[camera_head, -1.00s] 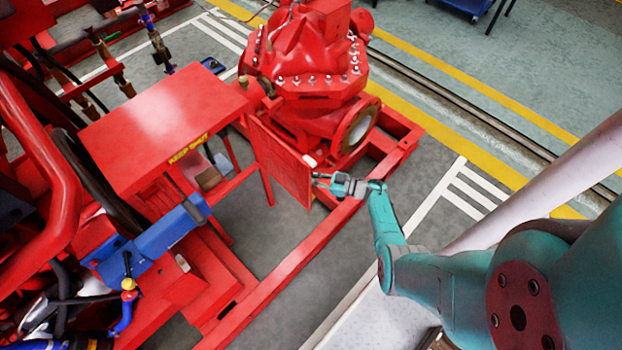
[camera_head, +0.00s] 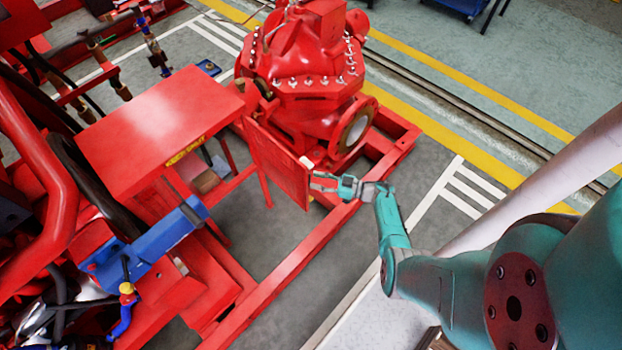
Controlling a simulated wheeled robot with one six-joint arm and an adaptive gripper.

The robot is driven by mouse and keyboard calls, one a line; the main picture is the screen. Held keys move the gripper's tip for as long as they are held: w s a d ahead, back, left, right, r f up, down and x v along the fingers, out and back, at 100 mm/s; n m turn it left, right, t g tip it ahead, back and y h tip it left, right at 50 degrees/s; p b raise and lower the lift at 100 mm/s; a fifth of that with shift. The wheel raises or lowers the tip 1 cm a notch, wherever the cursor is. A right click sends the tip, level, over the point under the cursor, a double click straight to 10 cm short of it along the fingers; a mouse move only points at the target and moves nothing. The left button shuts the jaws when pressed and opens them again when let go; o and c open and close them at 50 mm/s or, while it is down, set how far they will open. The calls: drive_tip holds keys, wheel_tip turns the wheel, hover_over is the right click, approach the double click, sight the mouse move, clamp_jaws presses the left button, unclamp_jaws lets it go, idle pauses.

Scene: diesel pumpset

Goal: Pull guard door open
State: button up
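The guard door (camera_head: 277,165) is a red flat panel. It stands swung out from the red guard box (camera_head: 160,120), which carries a yellow "KEEP SHUT" label. A small pale handle (camera_head: 306,162) shows at the panel's right upper edge. My gripper (camera_head: 318,182) is at the door's right edge, just below the handle, reached in from the right by my teal arm. The fingers look parted, with no clear sign of anything between them. I cannot tell whether they touch the door edge.
A red pump (camera_head: 310,75) with a round flange stands behind the door. A red base frame rail (camera_head: 290,260) runs diagonally below the door. A blue bracket (camera_head: 160,245) and pipes fill the left. Grey floor (camera_head: 270,235) is clear between rail and box.

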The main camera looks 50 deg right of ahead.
drive_tip(key=shift+v, duration=2.05)
